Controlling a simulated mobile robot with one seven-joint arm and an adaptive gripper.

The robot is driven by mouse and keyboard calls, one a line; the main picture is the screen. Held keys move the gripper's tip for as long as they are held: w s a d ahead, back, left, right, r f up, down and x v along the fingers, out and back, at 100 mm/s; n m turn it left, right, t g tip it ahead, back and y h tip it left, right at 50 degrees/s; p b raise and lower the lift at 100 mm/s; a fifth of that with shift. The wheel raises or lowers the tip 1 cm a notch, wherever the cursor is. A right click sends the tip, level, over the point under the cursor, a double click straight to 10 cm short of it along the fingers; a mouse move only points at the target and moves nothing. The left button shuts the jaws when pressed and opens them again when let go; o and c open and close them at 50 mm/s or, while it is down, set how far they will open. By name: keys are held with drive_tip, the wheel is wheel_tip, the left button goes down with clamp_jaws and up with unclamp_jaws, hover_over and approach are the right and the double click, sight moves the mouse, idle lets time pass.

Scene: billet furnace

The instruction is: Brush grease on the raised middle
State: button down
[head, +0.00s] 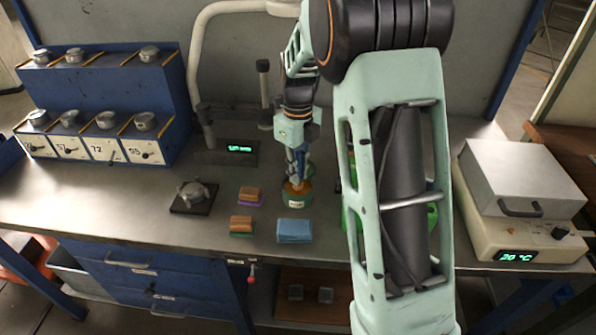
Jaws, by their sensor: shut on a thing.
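A dark metal piece (192,193) with a raised middle sits on a black square plate (178,209) left of centre on the bench. A round green pot (296,203) with a pale label and brownish contents stands at the centre. My gripper (297,172) points down directly above this pot and is shut on a slim thing, apparently the brush. The brush is mostly hidden by the fingers. Its tip appears at or in the pot's mouth; contact is too small to tell.
A blue rack (110,80) with metal pieces stands left. A heater box (520,180) reading 20 °C stands right. Green things (349,222) are partly hidden behind my arm.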

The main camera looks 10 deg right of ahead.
sight(298, 152)
idle(0.3)
drive_tip(key=shift+r+p, duration=2.7)
drive_tip(key=shift+r, duration=0.75)
